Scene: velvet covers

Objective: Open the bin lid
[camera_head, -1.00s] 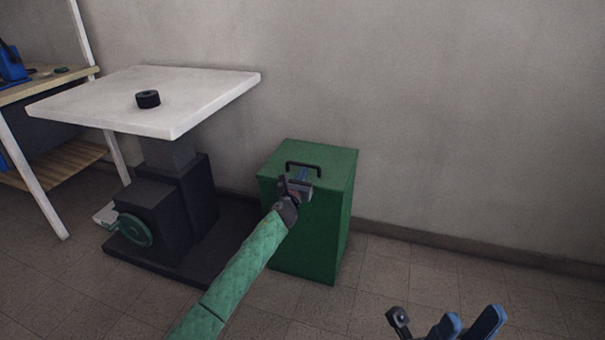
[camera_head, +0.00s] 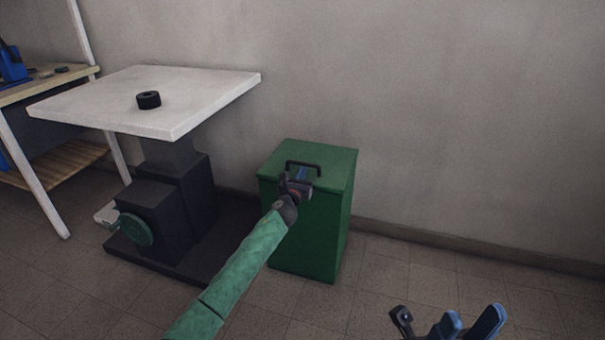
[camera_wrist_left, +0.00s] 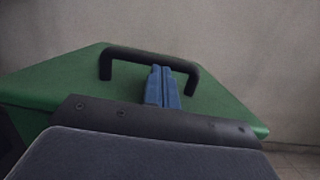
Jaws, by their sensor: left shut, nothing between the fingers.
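A green bin (camera_head: 312,235) stands on the floor against the wall, with its lid (camera_head: 335,160) down. A black handle (camera_head: 303,163) arches over the lid; it also shows in the left wrist view (camera_wrist_left: 150,55). My left gripper (camera_head: 302,174) is over the lid at the handle's near side, its blue fingers (camera_wrist_left: 162,88) shut with nothing between them. In the left wrist view the fingertips overlap the underside of the handle's bar; I cannot tell whether they touch it. My right gripper (camera_head: 467,325) is at the bottom edge, its two blue fingers apart and empty.
A workbench (camera_head: 40,88) is at the far left. The floor right of the bin is clear.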

